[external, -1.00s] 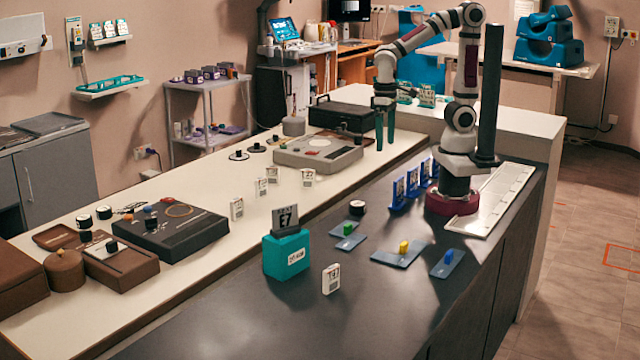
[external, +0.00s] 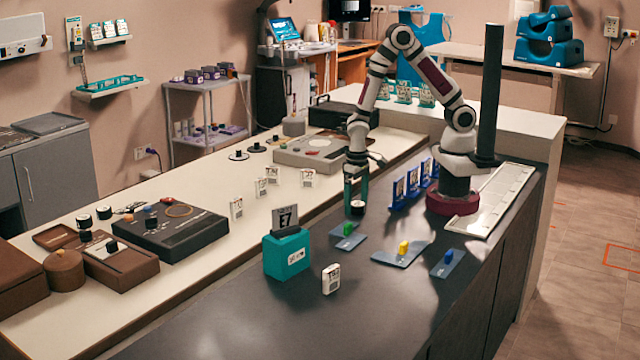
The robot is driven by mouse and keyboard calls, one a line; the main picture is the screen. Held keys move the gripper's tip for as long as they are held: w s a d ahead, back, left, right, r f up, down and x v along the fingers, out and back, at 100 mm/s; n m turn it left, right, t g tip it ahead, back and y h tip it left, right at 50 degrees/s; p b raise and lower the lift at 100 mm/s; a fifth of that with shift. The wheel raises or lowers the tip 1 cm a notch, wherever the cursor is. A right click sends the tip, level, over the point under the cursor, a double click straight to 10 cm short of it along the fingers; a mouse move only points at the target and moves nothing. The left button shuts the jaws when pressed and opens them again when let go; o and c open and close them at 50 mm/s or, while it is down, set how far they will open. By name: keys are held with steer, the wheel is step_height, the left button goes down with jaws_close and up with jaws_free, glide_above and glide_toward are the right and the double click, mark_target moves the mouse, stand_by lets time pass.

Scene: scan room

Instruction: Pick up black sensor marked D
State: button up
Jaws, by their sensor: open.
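A small black cylinder with a pale top (external: 357,208) stands on the dark counter, just behind the blue plate with a green block. It looks like the black sensor, but I cannot read a letter on it. My gripper (external: 356,202) points straight down at it with its green fingers apart. The fingertips are level with the cylinder's upper part and appear on either side of it; whether they touch it I cannot tell. The fingers partly cover its left edge.
Blue plates hold a green block (external: 348,229), a yellow block (external: 404,247) and a blue block (external: 448,256). Blue upright card holders (external: 398,190) stand right of my gripper. A teal box (external: 287,254) and a white tag (external: 331,279) stand nearer the camera.

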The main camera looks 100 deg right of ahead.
steer(key=shift+f, duration=0.2)
steer(key=c, duration=1.5)
steer(key=shift+r, duration=0.1)
